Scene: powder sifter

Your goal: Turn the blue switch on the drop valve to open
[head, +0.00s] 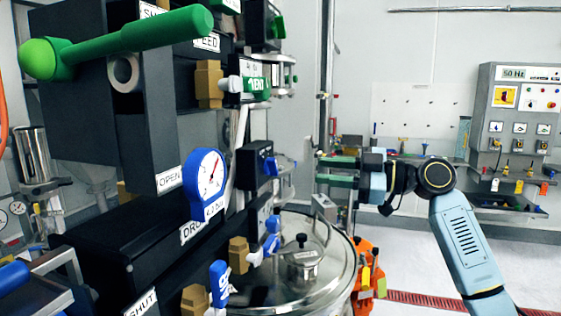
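The black drop valve block (100,265) fills the lower left, with a partly hidden label starting "DRO" (193,230) and a "SHUT" label (141,303). A dark blue bar end (12,275) shows at the left edge; I cannot tell if it is this valve's switch. Small blue handles (219,283) and (271,236) stick out on brass fittings nearby. My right gripper (320,169) is right of the machine, above the round steel lid. Its greenish fingers point left with a gap between them, empty and apart from the handles. My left gripper is out of view.
A large green lever (125,40) juts out at upper left. A blue-rimmed gauge (207,182) stands above the drop label. The steel lid (285,280) lies below my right gripper. A grey control box (515,110) is on the right wall. Floor at lower right is clear.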

